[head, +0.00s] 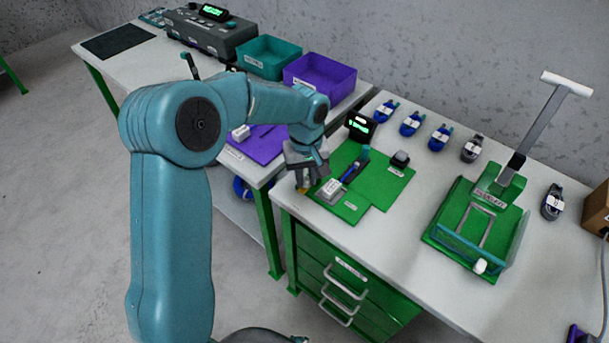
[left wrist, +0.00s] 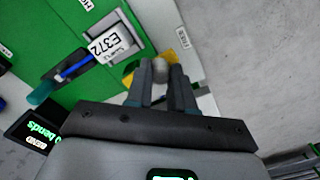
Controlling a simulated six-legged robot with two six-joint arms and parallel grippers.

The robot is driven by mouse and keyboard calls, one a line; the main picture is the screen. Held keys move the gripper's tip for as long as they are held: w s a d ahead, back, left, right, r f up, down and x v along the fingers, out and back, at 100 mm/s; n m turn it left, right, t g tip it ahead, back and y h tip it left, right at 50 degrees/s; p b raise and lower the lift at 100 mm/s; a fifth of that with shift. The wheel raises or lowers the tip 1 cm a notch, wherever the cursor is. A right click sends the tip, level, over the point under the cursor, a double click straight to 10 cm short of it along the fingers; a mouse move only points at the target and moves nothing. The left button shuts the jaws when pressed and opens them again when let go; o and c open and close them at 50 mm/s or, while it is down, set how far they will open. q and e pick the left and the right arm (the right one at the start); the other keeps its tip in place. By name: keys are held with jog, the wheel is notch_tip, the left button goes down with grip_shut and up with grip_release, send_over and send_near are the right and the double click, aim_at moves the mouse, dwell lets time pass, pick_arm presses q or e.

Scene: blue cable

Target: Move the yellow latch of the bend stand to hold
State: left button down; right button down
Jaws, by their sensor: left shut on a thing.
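The yellow latch (left wrist: 183,61) shows around and between my fingertips in the left wrist view, with a round grey knob on it. A little yellow (head: 301,190) shows below the gripper in the head view. My left gripper (left wrist: 161,78) is shut on the latch's knob; the fingers hide part of the latch. In the head view the gripper (head: 304,182) is at the left edge of the green bend stand (head: 352,208). A blue cable (left wrist: 77,68) with a white tag reading E372 (left wrist: 112,45) lies by the stand's grey block (left wrist: 127,26). My right gripper is not in view.
A small display (head: 360,126) stands behind the stand, and a dark block (head: 400,159) sits to its right. Several coiled cables (head: 410,124) line the back. A green press with a lever (head: 478,222) stands at right. Purple (head: 320,79) and teal bins (head: 268,57) stand on the left table.

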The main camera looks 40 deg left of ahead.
pick_arm(q)
jog(key=n, duration=0.1)
jog(key=d+n+b, duration=0.1)
jog(key=shift+w+f+n, duration=0.1)
jog(key=shift+n, duration=0.2)
jog(key=n, duration=0.1)
jog(key=d+n+b, duration=0.1)
jog(key=shift+w+d+n, duration=0.1)
jog(key=shift+w+n, duration=0.1)
jog(key=shift+n, duration=0.1)
jog(key=n, duration=0.2)
jog(key=w+d+n+b, duration=0.1)
jog(key=n, duration=0.1)
jog(key=shift+w+d+n, duration=0.1)
jog(key=shift+d+n, duration=0.1)
jog(key=shift+n, duration=0.1)
jog(key=n, duration=0.1)
jog(key=w+n, duration=0.1)
jog(key=n, duration=0.1)
jog(key=shift+w+d+r+n, duration=0.15)
jog(key=shift+d+r+n, duration=0.05)
jog(key=shift+d+n, duration=0.15)
jog(key=shift+w+d+n, duration=0.1)
jog(key=shift+w+n, duration=0.3)
jog(key=shift+n, duration=0.5)
jog(key=shift+w+d+n, duration=0.1)
jog(key=shift+w+n, duration=0.25)
jog(key=shift+n, duration=0.5)
jog(key=c, duration=1)
grip_release()
